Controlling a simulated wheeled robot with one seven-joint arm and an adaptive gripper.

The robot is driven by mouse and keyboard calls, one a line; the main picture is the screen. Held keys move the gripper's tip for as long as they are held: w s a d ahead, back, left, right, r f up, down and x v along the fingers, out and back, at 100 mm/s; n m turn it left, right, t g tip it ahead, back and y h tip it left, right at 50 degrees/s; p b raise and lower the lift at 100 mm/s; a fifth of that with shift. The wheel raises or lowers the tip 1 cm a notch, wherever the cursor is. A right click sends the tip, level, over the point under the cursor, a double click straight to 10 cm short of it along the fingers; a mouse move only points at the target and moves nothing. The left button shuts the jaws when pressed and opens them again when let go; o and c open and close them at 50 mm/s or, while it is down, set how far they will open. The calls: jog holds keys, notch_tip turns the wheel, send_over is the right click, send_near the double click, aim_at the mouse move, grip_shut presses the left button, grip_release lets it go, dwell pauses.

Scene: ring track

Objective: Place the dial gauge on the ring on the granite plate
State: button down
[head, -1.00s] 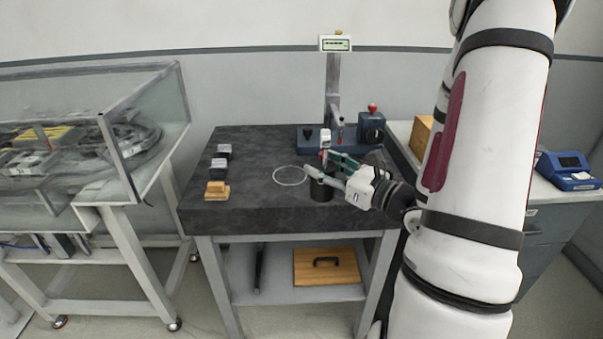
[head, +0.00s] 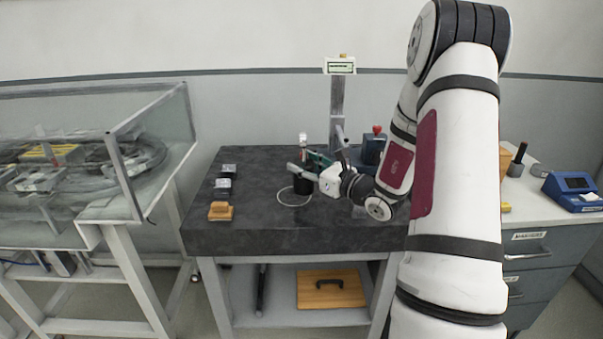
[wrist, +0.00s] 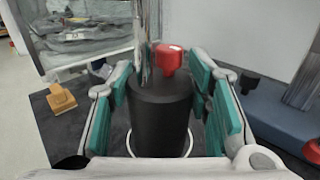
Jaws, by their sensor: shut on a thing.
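My gripper (head: 301,168) is shut on the dial gauge, a black cylinder (head: 303,184) with a pale upper part. In the wrist view the gauge (wrist: 160,105) stands upright between the green pads (wrist: 222,100), with a red piece and a metal stem on top. The thin white ring (head: 284,202) lies on the dark granite plate (head: 265,230). In the head view the gauge overlaps the ring's far right part. In the wrist view the ring (wrist: 189,145) shows on both sides of the gauge's lower end. I cannot tell whether the gauge touches the plate.
A blue-based stand with a column (head: 337,105) and display is at the back. A glass-walled case (head: 150,160) stands at the left. The front middle of the plate is clear.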

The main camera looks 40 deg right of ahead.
jog(key=shift+w+d, duration=0.15)
jog(key=shift+w, duration=0.35)
jog(key=shift+w+d, duration=0.1)
jog(key=shift+w, duration=0.5)
notch_tip(320, 180, down, 3)
jog(key=shift+s+r, duration=0.1)
jog(key=shift+f, duration=0.35)
jog(key=c, duration=0.8)
grip_release()
jog(key=shift+c, duration=0.2)
